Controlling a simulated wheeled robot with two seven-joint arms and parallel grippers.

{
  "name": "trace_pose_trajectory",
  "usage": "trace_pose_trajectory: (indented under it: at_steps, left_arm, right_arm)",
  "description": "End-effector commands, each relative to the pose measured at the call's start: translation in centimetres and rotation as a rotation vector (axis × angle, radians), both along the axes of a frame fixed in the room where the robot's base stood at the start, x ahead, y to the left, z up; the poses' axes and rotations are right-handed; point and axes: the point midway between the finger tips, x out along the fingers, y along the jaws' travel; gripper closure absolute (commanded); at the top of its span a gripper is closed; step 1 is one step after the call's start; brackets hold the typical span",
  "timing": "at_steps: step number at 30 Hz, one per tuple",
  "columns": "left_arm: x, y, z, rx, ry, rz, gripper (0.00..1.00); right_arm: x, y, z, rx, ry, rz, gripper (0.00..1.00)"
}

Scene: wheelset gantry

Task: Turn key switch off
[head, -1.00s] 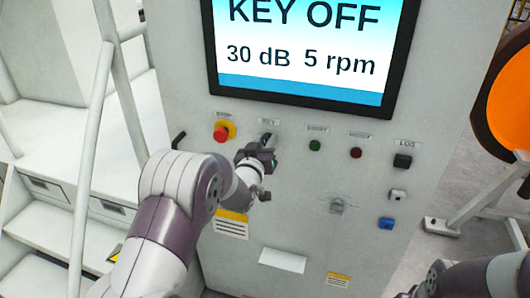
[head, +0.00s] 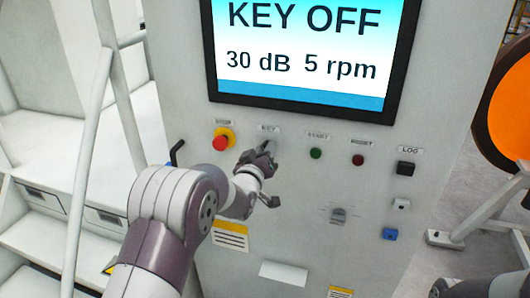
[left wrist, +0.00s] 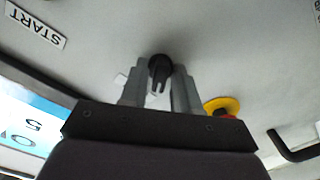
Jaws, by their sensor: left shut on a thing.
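The key switch (left wrist: 159,72) is a dark round knob on the grey panel, seen in the left wrist view between the two fingers of my left gripper (left wrist: 160,92). In the head view my left gripper (head: 264,150) is at the panel just under the KEY label (head: 268,129) and mostly hides the switch. It is shut on the key switch. The screen (head: 305,45) above reads KEY OFF, 30 dB and 5 rpm. My right gripper is not in view; only part of my right arm shows at the lower right.
A red stop button (head: 221,141) on a yellow ring sits left of the key. A green button (head: 316,153) and a dark red button (head: 358,159) are to the right. A black handle (head: 177,152) juts out at the panel's left edge. White stairs (head: 40,235) stand left.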

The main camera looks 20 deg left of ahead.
Motion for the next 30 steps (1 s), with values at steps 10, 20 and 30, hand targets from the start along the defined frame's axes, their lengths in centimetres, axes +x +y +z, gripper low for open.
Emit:
trace_pose_trajectory:
  at_steps: [10, 20, 30]
  left_arm:
    - [0.0, 0.0, 0.3, 0.0, -0.006, 0.001, 0.6]
    - [-3.3, 0.2, -0.1, 0.0, -0.005, 0.002, 0.6]
    - [-11.4, 0.5, 0.2, 0.0, -0.009, 0.002, 0.6]
  right_arm:
    - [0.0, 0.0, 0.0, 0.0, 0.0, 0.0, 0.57]
    - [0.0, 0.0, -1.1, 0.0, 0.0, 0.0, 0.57]
    - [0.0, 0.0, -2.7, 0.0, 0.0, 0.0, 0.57]
